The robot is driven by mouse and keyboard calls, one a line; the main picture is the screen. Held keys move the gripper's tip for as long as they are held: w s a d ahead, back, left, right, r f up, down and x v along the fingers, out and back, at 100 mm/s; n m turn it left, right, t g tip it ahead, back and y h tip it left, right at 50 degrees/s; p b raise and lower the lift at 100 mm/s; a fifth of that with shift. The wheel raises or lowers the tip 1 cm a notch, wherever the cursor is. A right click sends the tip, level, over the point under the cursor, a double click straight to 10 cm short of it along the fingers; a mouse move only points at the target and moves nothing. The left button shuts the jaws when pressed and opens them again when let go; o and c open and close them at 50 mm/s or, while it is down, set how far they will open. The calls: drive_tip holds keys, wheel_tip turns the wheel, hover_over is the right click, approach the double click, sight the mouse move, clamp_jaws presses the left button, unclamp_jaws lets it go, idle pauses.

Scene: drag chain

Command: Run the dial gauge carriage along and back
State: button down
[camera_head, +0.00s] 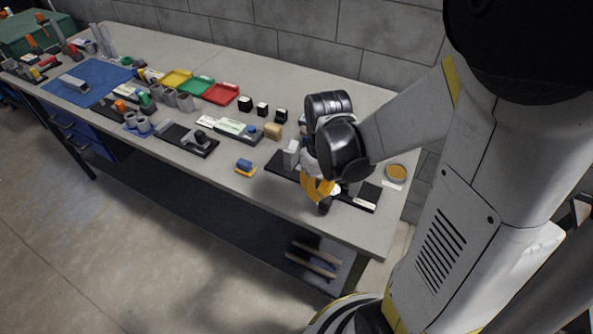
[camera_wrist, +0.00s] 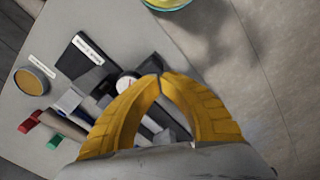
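The dial gauge (camera_wrist: 127,84) shows its white round face beside my left finger in the wrist view, partly covered by that finger. It is over a long black base plate (camera_wrist: 82,56) with a white label. In the head view the base plate (camera_head: 363,196) lies near the bench's right end, and my wrist and fingers hide most of the carriage. My gripper (camera_head: 322,205) is low over the plate's front side, pointing down. In the wrist view the yellow fingertips (camera_wrist: 158,76) come together, with nothing clearly visible between them. Whether they touch the carriage is hidden.
A round orange-topped disc (camera_head: 396,172) lies right of the plate. Black blocks (camera_head: 262,109), coloured trays (camera_head: 220,94) and other fixtures fill the bench's back and left. The front bench edge is close to my gripper.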

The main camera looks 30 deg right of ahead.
drive_tip(key=shift+s+d, duration=0.35)
drive_tip(key=shift+s, duration=0.15)
idle(0.9)
drive_tip(key=shift+w+a, duration=0.4)
drive_tip(key=shift+w, duration=0.2)
wheel_tip(320, 180, up, 8)
drive_tip(key=p, duration=0.6)
idle(0.4)
